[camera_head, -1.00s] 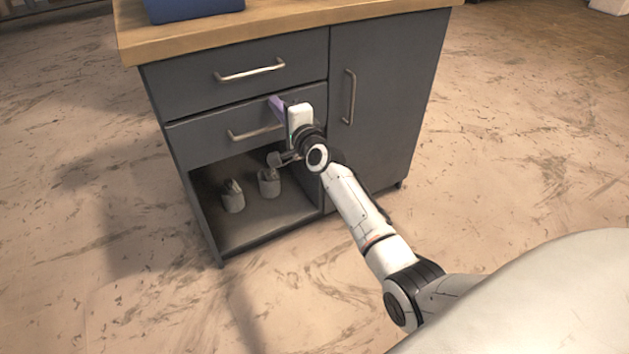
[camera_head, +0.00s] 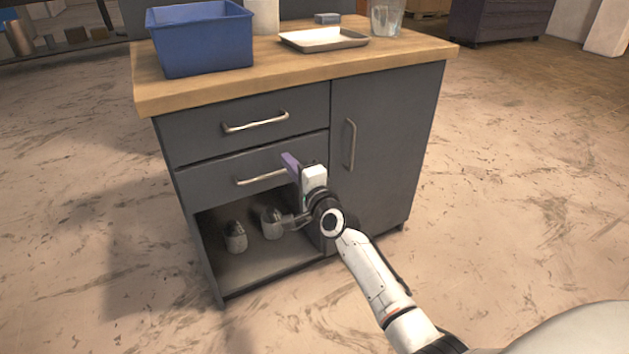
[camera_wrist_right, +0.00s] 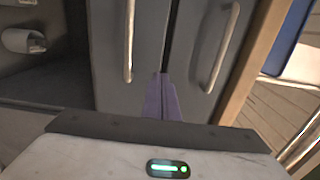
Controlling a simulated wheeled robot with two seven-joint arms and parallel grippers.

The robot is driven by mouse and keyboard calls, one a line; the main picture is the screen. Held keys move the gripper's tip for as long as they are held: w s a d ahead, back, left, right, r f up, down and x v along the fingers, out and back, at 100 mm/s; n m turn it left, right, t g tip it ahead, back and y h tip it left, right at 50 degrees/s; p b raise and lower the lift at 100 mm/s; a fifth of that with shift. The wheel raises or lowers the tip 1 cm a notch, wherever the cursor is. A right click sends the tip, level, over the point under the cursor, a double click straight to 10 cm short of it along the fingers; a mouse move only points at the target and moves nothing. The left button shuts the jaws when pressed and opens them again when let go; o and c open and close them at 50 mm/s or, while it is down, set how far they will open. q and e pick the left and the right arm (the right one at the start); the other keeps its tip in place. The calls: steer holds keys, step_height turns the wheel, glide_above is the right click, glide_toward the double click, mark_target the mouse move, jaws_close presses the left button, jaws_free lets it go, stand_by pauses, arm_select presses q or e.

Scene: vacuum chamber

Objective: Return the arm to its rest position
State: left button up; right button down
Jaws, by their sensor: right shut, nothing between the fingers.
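My right arm (camera_head: 375,280) reaches in from the lower right of the head view. Its gripper (camera_head: 290,163) has purple fingers and is in front of the lower drawer (camera_head: 225,183) of a grey cabinet, close to the right end of that drawer's handle (camera_head: 262,177). In the right wrist view the two purple fingers (camera_wrist_right: 161,97) lie together, shut, with nothing between them. They point at the drawer fronts, between the two handles. I cannot tell if they touch the cabinet. My left gripper is not in view.
The cabinet has a wooden top (camera_head: 285,67) with a blue bin (camera_head: 203,42), a metal tray (camera_head: 323,40) and a glass container (camera_head: 387,20). Two grey-white objects (camera_head: 236,237) stand in the open lower shelf. The floor (camera_head: 525,190) to the right is clear.

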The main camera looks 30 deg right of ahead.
steer(key=s+p, duration=0.2)
steer(key=s, duration=0.6)
steer(key=s+a+f+n+g+y, duration=0.55)
steer(key=s+a+f+n, duration=0.35)
steer(key=s+a+n, duration=0.35)
steer(key=s+d+f+n+g+h, duration=0.15)
steer(key=s+n+g, duration=0.25)
steer(key=s, duration=0.8)
steer(key=s+f+n+g+h, duration=0.15)
steer(key=s+n+g, duration=0.3)
steer(key=s, duration=0.75)
steer(key=w+a+f+t+y, duration=0.2)
steer(key=w+a+f+t, duration=0.1)
steer(key=w+a+t, duration=0.3)
arm_select(q)
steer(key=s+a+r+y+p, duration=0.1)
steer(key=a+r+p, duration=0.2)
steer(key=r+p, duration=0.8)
steer(key=p, duration=0.5)
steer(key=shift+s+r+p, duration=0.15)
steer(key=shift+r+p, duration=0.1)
steer(key=shift+p, duration=0.05)
arm_select(e)
step_height(320, 180, up, 10)
steer(key=s+g, duration=0.1)
steer(key=shift+s+h, duration=0.35)
